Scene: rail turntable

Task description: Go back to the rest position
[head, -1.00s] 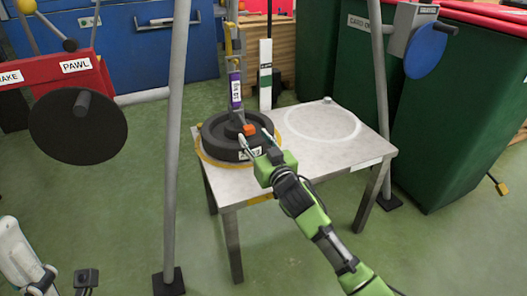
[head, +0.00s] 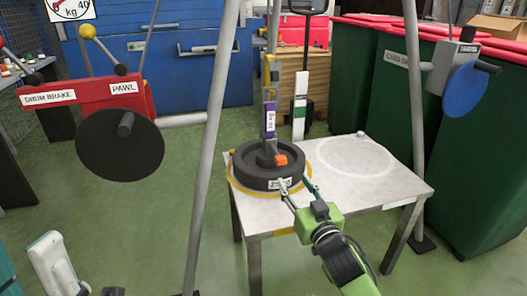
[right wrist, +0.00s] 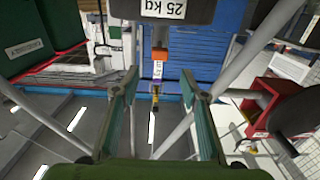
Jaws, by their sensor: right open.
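My right gripper (head: 294,184) is open and empty, just in front of the black 25 kg weight (head: 246,177). Its two fingers stand apart with nothing between them in the right wrist view (right wrist: 160,88). The weight rests on the grey table (head: 330,205) inside a yellow ring. The weight also shows at the top of the right wrist view (right wrist: 185,10). An orange piece (head: 281,160) and a purple-labelled strap (head: 269,120) rise above the weight.
A white ring (head: 355,172) on the table's right is empty. Grey poles (head: 212,130) stand left and right of the table. A red drum brake and pawl unit (head: 90,100) with a black disc is at left. Green bins (head: 480,150) stand at right.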

